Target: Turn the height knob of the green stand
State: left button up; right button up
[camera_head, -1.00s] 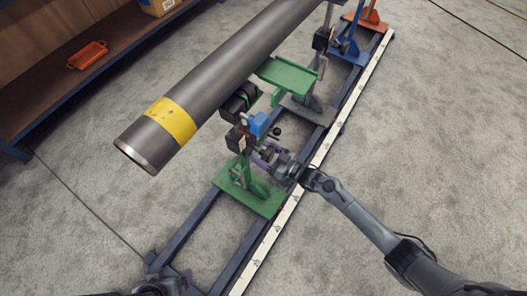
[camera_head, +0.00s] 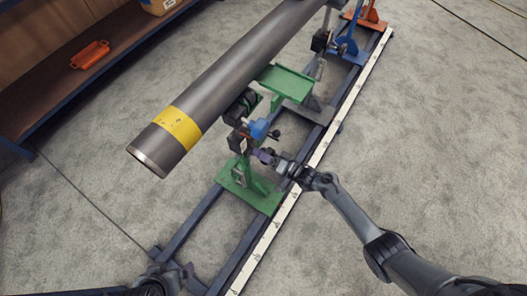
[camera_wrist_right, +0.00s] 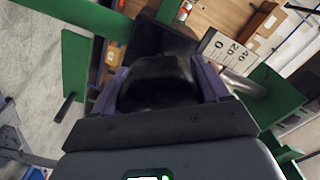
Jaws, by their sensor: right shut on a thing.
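The green stand (camera_head: 262,199) has its base plate on the dark rail frame, below the near part of the pipe. My right gripper (camera_head: 260,154) is at the stand's upright, just below the blue part. In the right wrist view, a black rounded knob (camera_wrist_right: 157,82) sits between the purple fingers of my right gripper (camera_wrist_right: 160,90), which is shut on it. In the head view the knob is hidden by the gripper. Part of my left gripper (camera_head: 176,277) shows at the bottom edge, away from the stand; its jaws are unclear.
A grey pipe (camera_head: 225,82) with a yellow band lies above the stand. A blue clamp part (camera_head: 258,129) and a small black-ended lever (camera_head: 274,134) are close to my right gripper. A white measuring strip (camera_head: 318,158) runs along the rail. A wooden shelf (camera_head: 50,75) stands left.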

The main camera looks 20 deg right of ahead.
jog(key=shift+r+m, duration=0.1)
jog(key=shift+m, duration=0.9)
jog(key=o, duration=1)
jog(key=shift+d+p, duration=0.1)
jog(key=shift+p, duration=0.2)
jog(key=p+v, duration=0.3)
jog(key=v, duration=0.7)
jog(key=shift+s+d, duration=0.25)
jog(key=shift+s, duration=0.05)
